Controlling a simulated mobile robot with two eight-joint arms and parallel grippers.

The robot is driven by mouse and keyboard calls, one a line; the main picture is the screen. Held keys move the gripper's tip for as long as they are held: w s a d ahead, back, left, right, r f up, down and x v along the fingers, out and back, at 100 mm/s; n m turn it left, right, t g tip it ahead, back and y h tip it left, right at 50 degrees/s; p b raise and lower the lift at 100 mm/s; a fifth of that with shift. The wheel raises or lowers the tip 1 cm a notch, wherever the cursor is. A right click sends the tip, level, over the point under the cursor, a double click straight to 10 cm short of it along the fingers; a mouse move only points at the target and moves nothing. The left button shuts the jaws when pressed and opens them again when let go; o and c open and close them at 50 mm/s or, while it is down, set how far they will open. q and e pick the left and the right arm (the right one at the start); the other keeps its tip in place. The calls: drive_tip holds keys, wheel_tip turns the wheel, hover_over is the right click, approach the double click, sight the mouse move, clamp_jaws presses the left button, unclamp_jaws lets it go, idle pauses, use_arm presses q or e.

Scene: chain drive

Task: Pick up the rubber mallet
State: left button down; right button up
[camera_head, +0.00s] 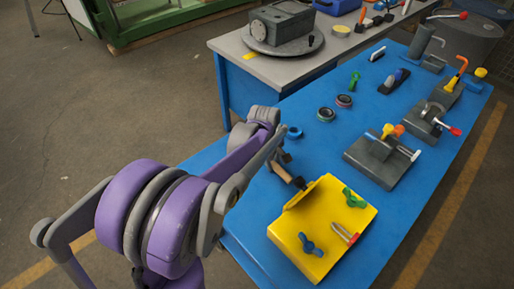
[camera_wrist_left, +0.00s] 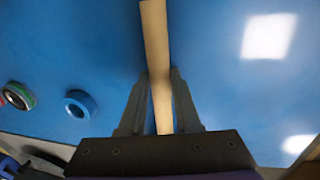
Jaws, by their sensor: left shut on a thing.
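The rubber mallet shows in the left wrist view as a pale wooden handle (camera_wrist_left: 155,40) running up from between the fingers and out of the top edge. My left gripper (camera_wrist_left: 162,80) is shut on this handle, one dark finger on each side. The mallet's head is outside the left wrist view. In the head view my left gripper (camera_head: 283,155) is above the near left part of the blue table, mostly behind my own arm. A short piece of the handle (camera_head: 283,173) shows there beside the yellow tray, with a small dark end near the tray's edge. My right gripper is not in view.
The yellow tray (camera_head: 318,270), holding green, blue and red-tipped items, is close to the right. A blue ring (camera_head: 294,132) and two dark rings (camera_head: 326,114) lie beyond. A grey fixture block (camera_head: 366,172) stands farther right. The blue table (camera_head: 325,150) is clear between them.

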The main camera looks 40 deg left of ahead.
use_arm(q)
wheel_tip(320, 180, up, 10)
drive_tip(key=shift+p, duration=0.4)
drive_tip(key=shift+s, duration=0.1)
idle(1.0)
